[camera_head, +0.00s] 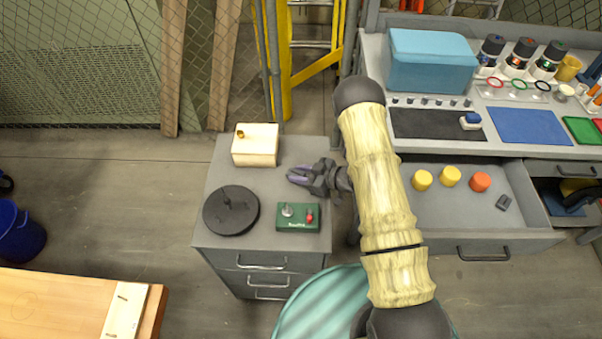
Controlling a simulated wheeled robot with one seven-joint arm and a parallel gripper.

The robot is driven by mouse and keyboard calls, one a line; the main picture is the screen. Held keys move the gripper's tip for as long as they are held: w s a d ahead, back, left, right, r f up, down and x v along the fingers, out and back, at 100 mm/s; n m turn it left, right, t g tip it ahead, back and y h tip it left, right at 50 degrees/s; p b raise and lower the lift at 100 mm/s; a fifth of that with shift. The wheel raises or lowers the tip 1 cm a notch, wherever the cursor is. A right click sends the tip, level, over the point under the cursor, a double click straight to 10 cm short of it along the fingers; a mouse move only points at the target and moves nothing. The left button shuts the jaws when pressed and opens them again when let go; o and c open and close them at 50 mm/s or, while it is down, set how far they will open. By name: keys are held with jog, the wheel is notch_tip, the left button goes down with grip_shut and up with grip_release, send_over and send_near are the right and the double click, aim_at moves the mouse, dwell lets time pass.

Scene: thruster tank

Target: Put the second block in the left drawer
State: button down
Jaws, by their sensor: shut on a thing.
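My gripper (299,176) is over the grey cabinet top, between the white box and the green control box. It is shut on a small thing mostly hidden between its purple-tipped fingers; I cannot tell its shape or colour. The left drawer (526,222) under the workbench is pulled open. Inside it are two yellow cylinders (422,180) (450,176), an orange cylinder (480,182) and a small dark grey block (503,203). My arm passes in front of the drawer's left side.
The cabinet (215,244) holds a white box (255,146) with a small yellow-brown piece on top, a black disc (231,210) and a green control box (298,218). The workbench carries a light-blue case (430,62) and mats. Another drawer (567,202) is open at the right.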

jog(key=shift+f, duration=0.15)
jog(key=c, duration=1)
grip_release()
jog(key=shift+c, duration=0.2)
jog(key=b+v, duration=0.1)
jog(key=v, duration=1.1)
jog(key=shift+r, duration=0.25)
jog(key=shift+w, duration=0.1)
